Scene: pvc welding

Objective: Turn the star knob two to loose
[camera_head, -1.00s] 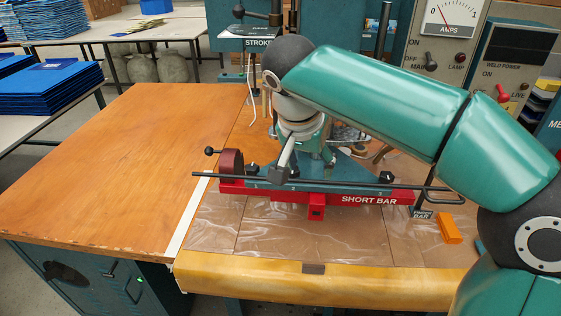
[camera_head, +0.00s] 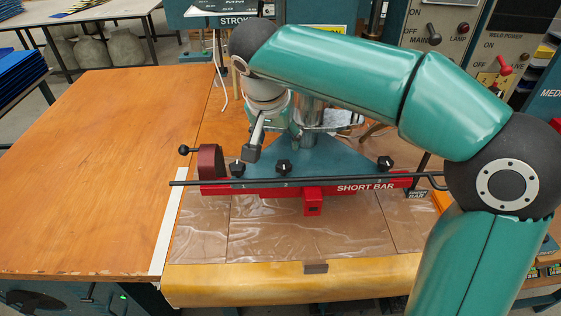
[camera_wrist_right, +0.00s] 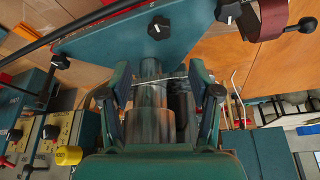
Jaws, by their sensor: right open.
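Star knob two (camera_head: 284,166) is a black star-shaped knob with a white mark, above the number 2 on the teal plate (camera_head: 312,160). In the right wrist view it is the middle knob (camera_wrist_right: 159,28). Star knob one (camera_head: 237,168) is to its left and star knob three (camera_head: 386,163) to its right, near the arm. My right gripper (camera_wrist_right: 160,82) is open and empty, its fingers apart and away from the knobs. A metal column (camera_wrist_right: 150,100) shows between the fingers, farther off. My left gripper is not in view.
A long dark rod (camera_head: 310,182) runs in front of the knobs, above the red short bar (camera_head: 365,187). The wooden table (camera_head: 90,170) at left is clear. Control panels (camera_head: 455,40) stand behind right.

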